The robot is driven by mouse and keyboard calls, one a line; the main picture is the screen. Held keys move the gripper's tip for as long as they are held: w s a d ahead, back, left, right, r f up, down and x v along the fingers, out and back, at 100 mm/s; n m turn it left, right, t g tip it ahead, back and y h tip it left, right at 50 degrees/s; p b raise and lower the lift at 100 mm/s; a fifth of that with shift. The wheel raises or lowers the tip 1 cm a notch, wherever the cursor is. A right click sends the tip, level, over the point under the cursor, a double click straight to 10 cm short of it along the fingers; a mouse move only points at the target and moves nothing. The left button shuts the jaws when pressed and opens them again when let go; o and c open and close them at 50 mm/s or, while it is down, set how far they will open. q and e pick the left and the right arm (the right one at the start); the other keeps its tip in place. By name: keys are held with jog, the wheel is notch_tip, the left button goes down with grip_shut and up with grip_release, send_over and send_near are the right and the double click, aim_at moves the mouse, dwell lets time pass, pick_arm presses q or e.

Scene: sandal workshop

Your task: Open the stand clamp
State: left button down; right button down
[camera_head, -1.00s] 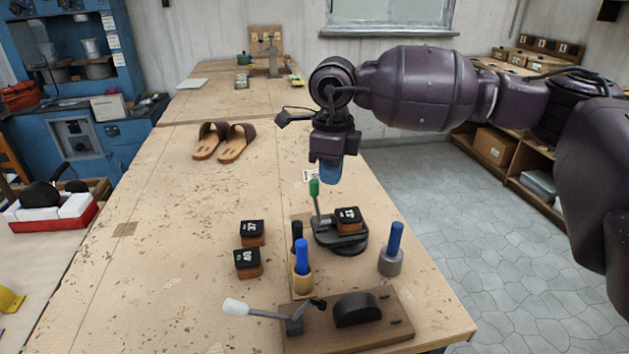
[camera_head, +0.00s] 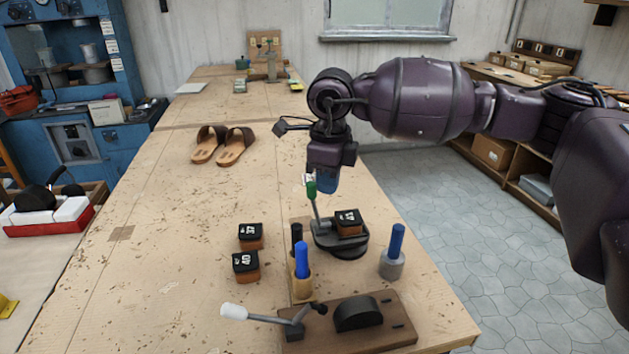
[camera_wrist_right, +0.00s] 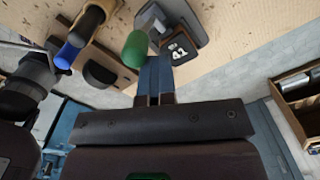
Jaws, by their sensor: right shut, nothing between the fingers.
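The stand (camera_head: 340,248) is a dark round base on the bench, with a dark block marked with a number (camera_head: 348,222) on it. Its clamp lever rises at the left side, near upright, and ends in a green handle (camera_head: 311,188). My right gripper (camera_head: 327,182) points down just right of the handle's top, its blue fingers shut and empty. In the right wrist view the fingers (camera_wrist_right: 155,78) are beside the green handle (camera_wrist_right: 135,50); I cannot tell whether they touch it. The numbered block (camera_wrist_right: 178,48) shows behind them. My left gripper is not in view.
In front lies a wooden board (camera_head: 375,340) with a white-handled lever (camera_head: 233,311). Blue-handled tools (camera_head: 302,260) (camera_head: 397,240) stand on either side of the stand. Two numbered blocks (camera_head: 250,236) (camera_head: 245,266) sit left. Sandals (camera_head: 222,145) lie farther back. The bench's left middle is clear.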

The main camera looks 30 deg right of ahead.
jog(key=shift+s+a+f, duration=0.1)
jog(key=shift+a+f, duration=0.15)
jog(key=shift+f, duration=0.35)
jog(key=shift+s+a+f, duration=0.1)
jog(key=shift+a+f, duration=0.1)
jog(key=shift+f, duration=0.4)
jog(key=shift+w+a, duration=0.1)
jog(key=shift+w, duration=0.35)
jog(key=shift+s+a+r, duration=0.1)
jog(key=shift+a+r, duration=0.05)
jog(key=shift+a, duration=0.25)
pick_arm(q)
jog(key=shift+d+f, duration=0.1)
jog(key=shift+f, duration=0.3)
pick_arm(e)
jog(key=shift+r, duration=0.1)
